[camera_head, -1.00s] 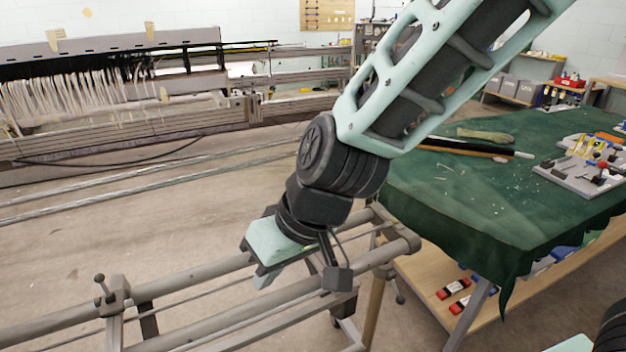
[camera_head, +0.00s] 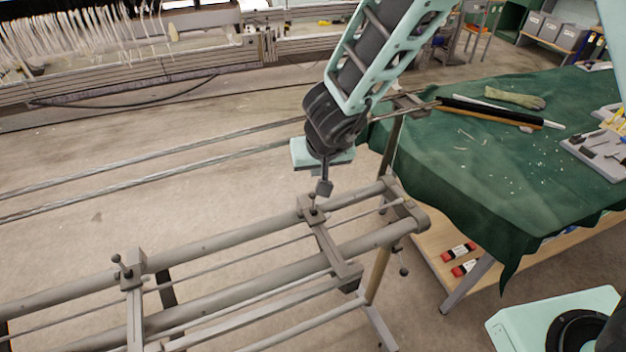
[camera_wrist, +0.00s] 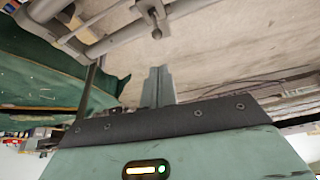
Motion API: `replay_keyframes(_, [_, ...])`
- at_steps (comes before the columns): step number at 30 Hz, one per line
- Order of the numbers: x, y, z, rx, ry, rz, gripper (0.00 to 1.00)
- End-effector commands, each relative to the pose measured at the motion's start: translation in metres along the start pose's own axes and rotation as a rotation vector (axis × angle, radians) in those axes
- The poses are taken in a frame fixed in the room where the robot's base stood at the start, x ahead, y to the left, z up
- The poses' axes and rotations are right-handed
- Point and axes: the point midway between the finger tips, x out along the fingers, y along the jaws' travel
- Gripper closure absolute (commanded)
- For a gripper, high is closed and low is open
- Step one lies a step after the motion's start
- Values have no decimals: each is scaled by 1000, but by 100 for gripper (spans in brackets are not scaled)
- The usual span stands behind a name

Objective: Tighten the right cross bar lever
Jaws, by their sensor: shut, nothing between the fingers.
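The right cross bar (camera_head: 330,245) lies across the two long grey tubes of the frame in the head view. Its lever (camera_head: 312,203) stands on the clamp at the bar's far end, a short rod with a dark ball tip. In the wrist view, a ball-tipped lever (camera_wrist: 156,32), apparently the same one, shows just beyond my fingers. My gripper (camera_wrist: 160,75) is shut and empty, its two fingers side by side. I see no contact with the lever.
The left cross bar (camera_head: 134,305) has its own lever (camera_head: 120,264). A green-draped table (camera_head: 470,180) with tools stands close on the right, and its cloth also shows in the wrist view (camera_wrist: 40,75). Open floor lies behind the frame.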

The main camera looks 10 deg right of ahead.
Motion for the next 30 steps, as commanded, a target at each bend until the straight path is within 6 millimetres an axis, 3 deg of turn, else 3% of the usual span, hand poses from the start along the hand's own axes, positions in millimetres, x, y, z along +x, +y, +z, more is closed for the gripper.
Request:
replay_keyframes(7, [14, 0, 1, 0, -1, 0, 100])
replay_keyframes(21, [90, 0, 1, 0, 1, -1, 100])
replay_keyframes(30, [100, -1, 0, 0, 1, -3, 100])
